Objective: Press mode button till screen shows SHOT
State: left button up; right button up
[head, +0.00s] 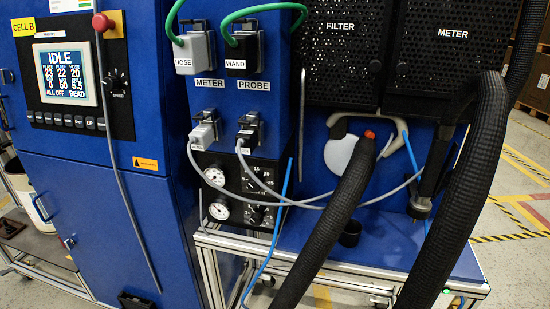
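The screen (67,73) is lit on the black control panel (118,62) of the blue cabinet, at upper left in the head view. It reads IDLE at the top, with rows of numbers below. Its bottom line reads ALL OFF at left and BEAD at right. A row of small buttons (67,121) runs along the panel just under the screen. Their labels are too small to read, so I cannot tell which is the mode button. A grey cable hangs in front of the panel just right of the screen, near the row's right end. Neither of my grippers is in view.
A red mushroom knob (101,22) and a black dial (117,83) sit right of the screen. Plugs and cables, two gauges (216,177) and thick black hoses (345,215) crowd the middle and right. The cabinet door (100,215) below the panel is mostly clear.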

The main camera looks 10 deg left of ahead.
aim_at(69, 119)
jog(key=u, duration=1.55)
